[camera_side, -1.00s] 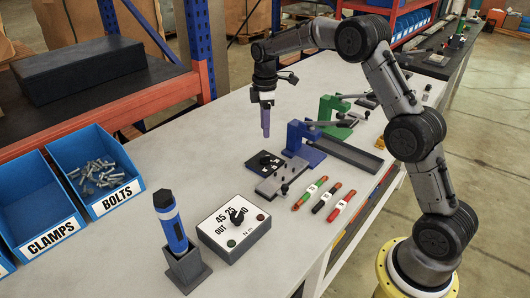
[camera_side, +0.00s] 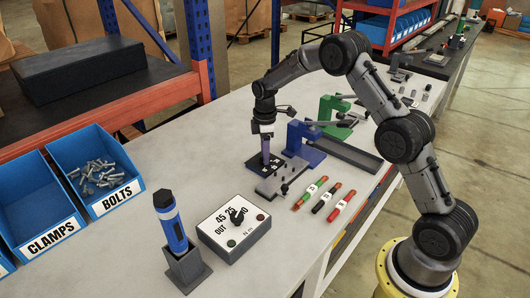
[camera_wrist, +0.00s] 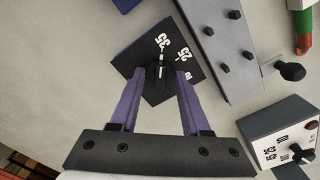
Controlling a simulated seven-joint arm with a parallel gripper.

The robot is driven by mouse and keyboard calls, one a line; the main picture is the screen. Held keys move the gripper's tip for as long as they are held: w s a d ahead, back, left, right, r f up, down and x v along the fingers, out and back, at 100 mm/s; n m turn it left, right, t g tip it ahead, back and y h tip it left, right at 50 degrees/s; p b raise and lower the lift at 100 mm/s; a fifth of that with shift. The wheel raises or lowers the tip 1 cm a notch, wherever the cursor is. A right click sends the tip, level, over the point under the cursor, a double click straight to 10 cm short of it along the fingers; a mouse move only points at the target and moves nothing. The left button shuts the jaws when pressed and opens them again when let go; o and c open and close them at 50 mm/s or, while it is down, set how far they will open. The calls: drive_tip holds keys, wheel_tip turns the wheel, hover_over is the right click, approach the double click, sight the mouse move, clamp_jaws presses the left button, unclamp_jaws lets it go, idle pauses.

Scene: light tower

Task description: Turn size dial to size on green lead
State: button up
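The size dial is a black plate (camera_wrist: 190,72) with white numbers on the table. The wrist view shows what reads as 35 and 25 beside its black knob (camera_wrist: 157,82); a white mark on the knob appears to face the 35. My gripper (camera_wrist: 158,73) has its purple fingers apart, one on each side of the knob, with gaps visible. In the side view my gripper (camera_side: 266,160) points straight down at the dial plate (camera_side: 253,160) and hides the knob.
A grey plate with posts (camera_side: 275,184) and a blue press (camera_side: 304,142) stand close beside the dial. A white torque box (camera_side: 234,226) with its own knob and a blue screwdriver in a holder (camera_side: 185,262) are nearer the camera. The table left of the dial is clear.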

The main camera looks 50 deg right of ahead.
clamp_jaws()
drive_tip(key=shift+m, duration=0.4)
drive_tip(key=m, duration=0.4)
drive_tip(key=shift+m, duration=0.4)
drive_tip(key=m, duration=0.4)
drive_tip(key=shift+r, duration=0.1)
idle(0.4)
drive_tip(key=shift+o, duration=0.4)
unclamp_jaws()
wheel_tip(320, 180, up, 14)
